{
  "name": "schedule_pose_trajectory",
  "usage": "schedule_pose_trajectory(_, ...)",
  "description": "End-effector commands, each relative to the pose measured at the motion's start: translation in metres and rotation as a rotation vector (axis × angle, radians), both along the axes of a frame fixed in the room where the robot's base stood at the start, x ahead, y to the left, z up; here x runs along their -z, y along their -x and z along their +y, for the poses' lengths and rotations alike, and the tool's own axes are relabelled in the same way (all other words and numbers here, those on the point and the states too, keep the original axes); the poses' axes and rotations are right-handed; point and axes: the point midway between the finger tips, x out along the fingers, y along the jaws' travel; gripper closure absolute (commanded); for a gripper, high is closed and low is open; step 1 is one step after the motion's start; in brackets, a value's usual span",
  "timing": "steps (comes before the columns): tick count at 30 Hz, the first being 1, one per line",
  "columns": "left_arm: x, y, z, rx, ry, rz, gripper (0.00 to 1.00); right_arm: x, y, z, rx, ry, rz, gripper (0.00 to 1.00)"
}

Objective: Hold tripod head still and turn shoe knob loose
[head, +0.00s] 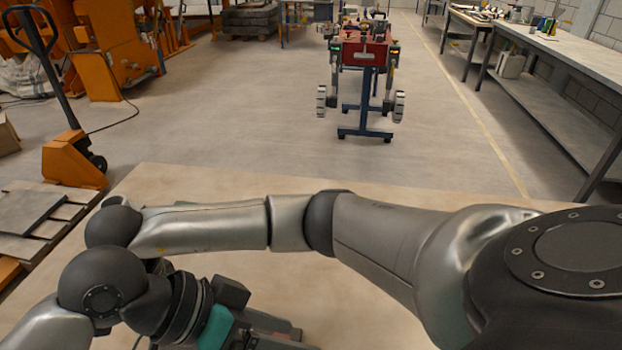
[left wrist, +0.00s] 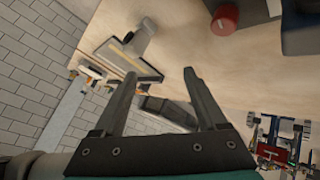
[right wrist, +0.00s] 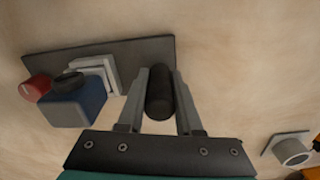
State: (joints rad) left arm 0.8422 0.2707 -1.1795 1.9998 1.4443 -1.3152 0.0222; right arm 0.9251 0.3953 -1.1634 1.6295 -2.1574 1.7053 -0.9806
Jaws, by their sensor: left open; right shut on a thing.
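In the right wrist view my right gripper (right wrist: 160,90) is shut on a black rounded cylinder (right wrist: 159,98), with a finger on each side. Whether this is a handle of the tripod head or a knob is unclear. Beyond it a dark flat plate (right wrist: 150,53) carries a pale square piece and a blue block (right wrist: 75,108) with a black knob (right wrist: 67,82) on top; a red round knob (right wrist: 35,88) is beside it. In the left wrist view my left gripper (left wrist: 163,78) is open and empty, fingers apart. A red cylinder (left wrist: 224,18) lies beyond it, apart from the fingers.
The pale tabletop (head: 170,180) is largely bare at its far edge. The left wrist view shows a grey T-shaped piece (left wrist: 135,45) on it. A small grey square mount with a round end (right wrist: 292,150) stands at lower right. My arms cover much of the table in the head view.

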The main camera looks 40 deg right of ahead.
Motion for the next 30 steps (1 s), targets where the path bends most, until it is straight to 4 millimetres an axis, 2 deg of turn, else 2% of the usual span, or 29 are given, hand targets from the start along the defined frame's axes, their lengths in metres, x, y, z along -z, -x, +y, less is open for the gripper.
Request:
schedule_pose_trajectory(9,-0.007,0.022,-0.015,-0.163,0.093,0.336,0.26,0.0,0.0,0.0,0.0,0.0,0.0,1.0)
schedule_pose_trajectory(18,-0.015,0.03,-0.023,-0.314,0.158,0.641,0.26,0.0,0.0,0.0,0.0,0.0,0.001,1.0)
schedule_pose_trajectory(24,-0.018,0.03,-0.025,-0.381,0.181,0.774,0.26,0.0,0.0,0.0,0.0,0.0,0.001,1.0)
schedule_pose_trajectory(30,-0.018,0.029,-0.025,-0.405,0.188,0.822,0.26,0.0,0.0,0.0,0.0,0.0,0.001,1.0)
